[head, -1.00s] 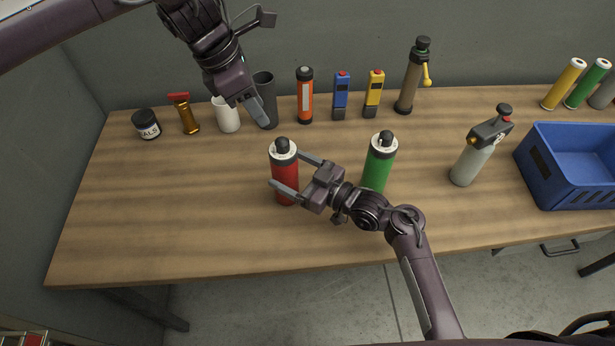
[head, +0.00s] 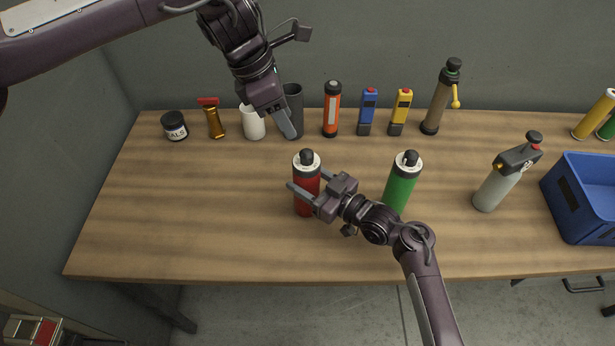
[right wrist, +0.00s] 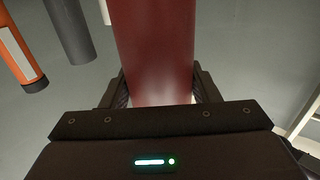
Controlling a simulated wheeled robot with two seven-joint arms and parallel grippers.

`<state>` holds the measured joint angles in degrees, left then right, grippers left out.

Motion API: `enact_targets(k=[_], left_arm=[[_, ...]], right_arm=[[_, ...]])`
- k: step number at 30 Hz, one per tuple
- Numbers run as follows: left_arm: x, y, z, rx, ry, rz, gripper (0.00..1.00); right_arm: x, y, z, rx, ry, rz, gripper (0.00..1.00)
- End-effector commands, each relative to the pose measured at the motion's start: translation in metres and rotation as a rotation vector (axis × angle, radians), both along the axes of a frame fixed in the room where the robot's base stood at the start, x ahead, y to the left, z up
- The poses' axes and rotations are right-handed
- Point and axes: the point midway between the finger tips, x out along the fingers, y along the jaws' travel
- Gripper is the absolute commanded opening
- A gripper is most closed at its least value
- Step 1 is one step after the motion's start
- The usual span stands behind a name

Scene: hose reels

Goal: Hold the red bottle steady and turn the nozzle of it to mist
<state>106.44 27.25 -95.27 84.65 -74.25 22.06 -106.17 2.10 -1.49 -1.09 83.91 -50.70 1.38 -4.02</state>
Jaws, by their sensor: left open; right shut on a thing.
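The red bottle (head: 304,201) stands upright on the wooden table, with a white collar and a dark nozzle (head: 307,156) on top. My right gripper (head: 306,192) is shut on the red bottle's body from the right, below the collar. In the right wrist view the bottle's red body (right wrist: 152,50) fills the space between the two fingers. My left gripper (head: 287,124) is open and empty, above and behind the bottle, apart from the nozzle. The nozzle's setting is too small to read.
A green bottle (head: 400,186) stands close to the right of my right gripper. A grey sprayer (head: 493,188) and a blue crate (head: 585,215) are further right. A white cup (head: 252,123), dark cup (head: 293,105) and orange canister (head: 332,110) stand behind. The table's front left is clear.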

Motion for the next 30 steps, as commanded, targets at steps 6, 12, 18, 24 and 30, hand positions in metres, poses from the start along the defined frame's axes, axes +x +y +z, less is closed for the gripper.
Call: enact_targets(k=[6,12,18,24,30], left_arm=[[0.001,-0.013,-0.025,-0.11,-0.011,-0.037,0.5],[-0.001,-0.044,-0.065,-0.399,-0.077,-0.086,0.5],[-0.008,-0.059,-0.084,-0.701,-0.198,-0.057,0.5],[-0.016,-0.044,-0.085,-0.951,-0.359,0.057,0.5],[-0.035,-0.003,-0.092,-1.087,-0.502,0.248,0.5]], right_arm=[[0.0,0.0,0.0,-0.001,0.001,-0.001,0.24],[0.0,0.0,0.0,0.0,0.0,-0.001,0.24],[0.0,0.0,0.0,0.0,0.001,0.0,0.24],[0.0,0.0,-0.001,0.0,0.001,0.0,0.24],[0.0,0.0,-0.001,0.0,0.001,0.0,0.24]])
